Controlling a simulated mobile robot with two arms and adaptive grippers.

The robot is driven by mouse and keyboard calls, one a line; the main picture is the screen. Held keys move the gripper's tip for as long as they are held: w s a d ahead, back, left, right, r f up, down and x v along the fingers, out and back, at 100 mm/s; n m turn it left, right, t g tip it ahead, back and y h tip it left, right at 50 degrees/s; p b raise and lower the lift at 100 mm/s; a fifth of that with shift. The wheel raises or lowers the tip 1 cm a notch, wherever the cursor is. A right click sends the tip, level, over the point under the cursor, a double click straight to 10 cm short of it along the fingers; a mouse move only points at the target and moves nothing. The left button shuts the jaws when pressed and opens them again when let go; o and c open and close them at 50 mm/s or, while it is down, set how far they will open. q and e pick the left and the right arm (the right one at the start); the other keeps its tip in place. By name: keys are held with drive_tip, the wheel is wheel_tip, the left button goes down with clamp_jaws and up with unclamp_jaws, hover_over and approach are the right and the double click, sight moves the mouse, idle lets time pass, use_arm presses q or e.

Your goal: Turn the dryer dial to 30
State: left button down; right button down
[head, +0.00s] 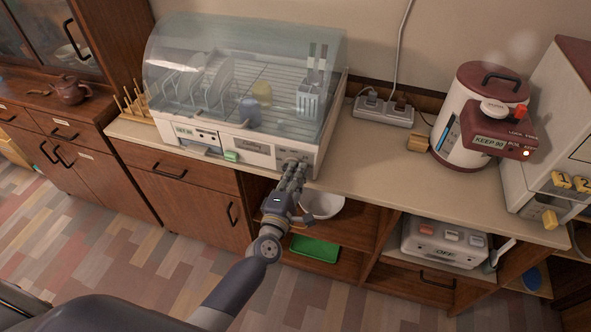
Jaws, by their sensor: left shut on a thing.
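The dish dryer (259,146) stands on the counter, a white base under a clear domed cover, with plates, cups and a utensil holder inside. Its dial is at the right end of the front panel, mostly hidden behind my left gripper. My left gripper (294,167) is at that end of the panel, its fingers shut on the dial. The dial's pointer and number marks are too small and covered to read. A green button (231,156) and a small display (185,131) show on the panel's left part. My right gripper is not in view.
A power strip (384,108) and a dark red and white water boiler (465,120) stand to the right on the counter (370,160). A white bowl (322,204) and green tray (314,249) sit on shelves below, close to my left arm.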

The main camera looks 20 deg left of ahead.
use_arm(q)
drive_tip(key=m+p, duration=0.1)
drive_tip(key=m, duration=0.2)
drive_tip(key=f+m+p, duration=0.1)
drive_tip(key=m, duration=0.3)
drive_tip(key=f+m, duration=0.1)
drive_tip(key=m, duration=0.3)
drive_tip(key=shift+a+p, duration=0.2)
drive_tip(key=shift+p, duration=0.2)
drive_tip(key=c, duration=1.6)
unclamp_jaws()
drive_tip(key=shift+r, duration=0.1)
drive_tip(key=shift+c, duration=0.2)
drive_tip(key=s, duration=1.2)
drive_tip(key=shift+a, duration=0.25)
